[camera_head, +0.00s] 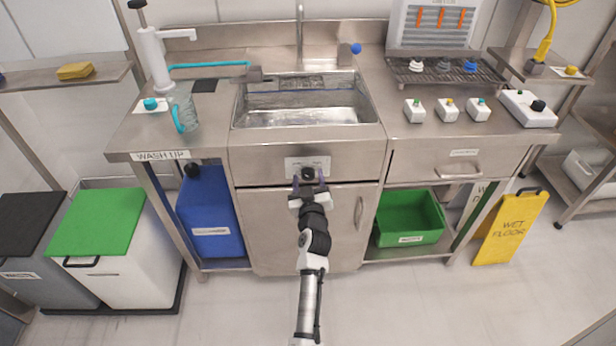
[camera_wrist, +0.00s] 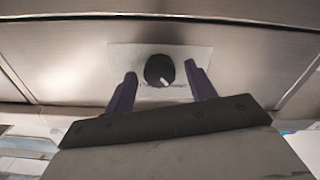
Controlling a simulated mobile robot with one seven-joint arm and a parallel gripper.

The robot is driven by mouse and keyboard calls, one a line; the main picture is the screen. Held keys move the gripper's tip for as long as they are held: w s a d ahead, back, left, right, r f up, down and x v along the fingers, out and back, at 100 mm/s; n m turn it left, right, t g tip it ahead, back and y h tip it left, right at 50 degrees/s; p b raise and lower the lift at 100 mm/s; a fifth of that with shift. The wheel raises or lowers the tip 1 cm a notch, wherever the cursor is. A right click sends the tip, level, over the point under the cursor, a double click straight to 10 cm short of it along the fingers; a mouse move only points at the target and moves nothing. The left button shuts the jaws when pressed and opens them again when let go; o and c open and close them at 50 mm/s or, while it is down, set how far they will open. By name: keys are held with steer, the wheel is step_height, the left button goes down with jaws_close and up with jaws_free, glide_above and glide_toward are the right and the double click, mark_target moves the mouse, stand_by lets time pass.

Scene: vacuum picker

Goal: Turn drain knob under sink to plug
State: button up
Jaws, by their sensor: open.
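The drain knob (camera_head: 308,173) is a round black knob on a pale label plate (camera_head: 291,162) on the steel front panel under the sink. In the wrist view the knob (camera_wrist: 159,70) carries a white pointer mark aimed to the lower right. The plate's lettering is too blurred to read. My gripper (camera_head: 308,183) is at the panel, its purple fingers open. In the wrist view my gripper (camera_wrist: 160,76) has one finger on each side of the knob, with a gap on both sides. The sink basin (camera_head: 305,112) is above the panel.
A blue container (camera_head: 210,215) stands at the left and a green crate (camera_head: 409,219) at the right under the counter. A yellow wet-floor sign (camera_head: 510,228) stands at the right. The floor in front is clear.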

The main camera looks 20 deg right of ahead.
steer(key=c, duration=1)
steer(key=shift+o, duration=0.2)
steer(key=shift+m, duration=0.4)
steer(key=m, duration=0.7)
steer(key=shift+r, duration=0.1)
steer(key=m, duration=0.4)
steer(key=shift+p, duration=0.4)
steer(key=shift+m+p, duration=0.5)
steer(key=shift+m, duration=1.6)
